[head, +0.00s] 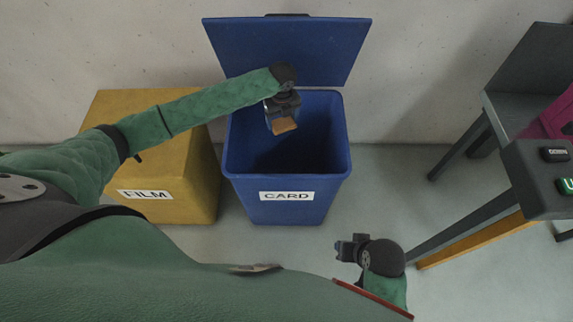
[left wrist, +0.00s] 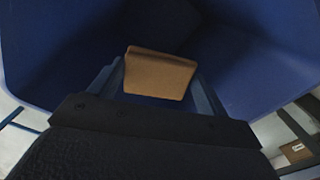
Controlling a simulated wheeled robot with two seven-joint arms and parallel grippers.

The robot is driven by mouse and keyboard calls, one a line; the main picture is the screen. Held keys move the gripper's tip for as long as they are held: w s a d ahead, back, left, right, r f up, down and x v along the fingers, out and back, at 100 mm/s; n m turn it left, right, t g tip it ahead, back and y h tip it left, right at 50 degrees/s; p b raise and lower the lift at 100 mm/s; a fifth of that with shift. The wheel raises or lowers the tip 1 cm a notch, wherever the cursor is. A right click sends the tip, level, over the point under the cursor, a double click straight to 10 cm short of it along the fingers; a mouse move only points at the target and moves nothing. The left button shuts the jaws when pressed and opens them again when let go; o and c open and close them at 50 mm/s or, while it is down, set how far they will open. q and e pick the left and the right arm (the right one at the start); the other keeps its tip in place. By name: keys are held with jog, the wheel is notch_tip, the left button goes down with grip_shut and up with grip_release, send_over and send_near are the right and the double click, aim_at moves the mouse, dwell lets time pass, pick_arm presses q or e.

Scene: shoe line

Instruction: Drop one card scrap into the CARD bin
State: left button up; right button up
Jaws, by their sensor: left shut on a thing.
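The blue CARD bin (head: 287,208) stands against the wall with its lid (head: 290,50) raised. My left gripper (head: 282,118) is over the bin's open mouth, toward its left back part. It is shut on a brown card scrap (head: 284,126). The scrap also shows between the fingers in the left wrist view (left wrist: 158,75), with the blue bin walls (left wrist: 60,50) around it. My right gripper (head: 348,248) is low in front of the bin, to the right; its fingers are too small and dark to tell whether they are open.
A yellow FILM bin (head: 150,170) stands just left of the CARD bin, under my left arm. A dark table or stand with buttons (head: 540,180) is at the right, with a dark chair-like frame (head: 525,85) behind it. Floor (head: 390,190) between is clear.

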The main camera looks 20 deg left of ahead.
pick_arm(q)
jog(key=o, duration=1)
jog(key=shift+r, duration=0.1)
notch_tip(320, 180, up, 6)
jog(key=shift+r+b, duration=0.2)
jog(key=shift+b, duration=0.15)
jog(key=shift+r, duration=0.6)
pick_arm(e)
jog(key=shift+w+a+f, duration=0.1)
jog(key=shift+a+f, duration=0.45)
jog(key=shift+f, duration=0.1)
jog(key=shift+r, duration=0.1)
